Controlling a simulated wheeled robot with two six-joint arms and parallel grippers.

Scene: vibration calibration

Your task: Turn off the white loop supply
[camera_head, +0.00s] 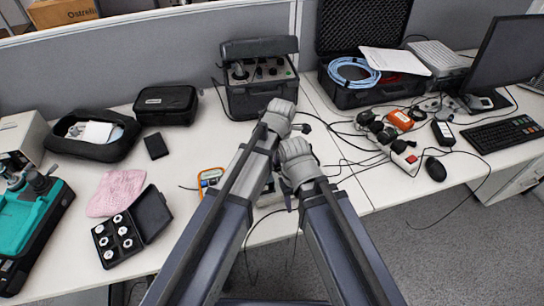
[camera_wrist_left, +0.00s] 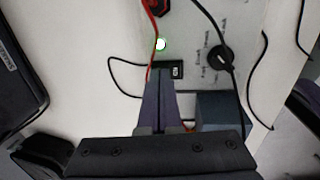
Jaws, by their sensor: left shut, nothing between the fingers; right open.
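In the head view my arms mostly cover a pale box (camera_head: 265,196) near the front table edge. My left gripper (camera_wrist_left: 162,82) is shut and empty, its tips at the switch; I cannot tell whether they touch it. In the head view its fingers are hidden below the wrist. My right gripper (camera_head: 290,185) is open, its fingers mostly hidden under its arm.
Red and black leads cross the panel. An orange meter (camera_head: 209,178) lies left of my arms. A black instrument case (camera_head: 258,92) stands behind. A power strip (camera_head: 405,158) and cables lie right. A black box of weights (camera_head: 118,236) and a pink cloth (camera_head: 117,192) lie left.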

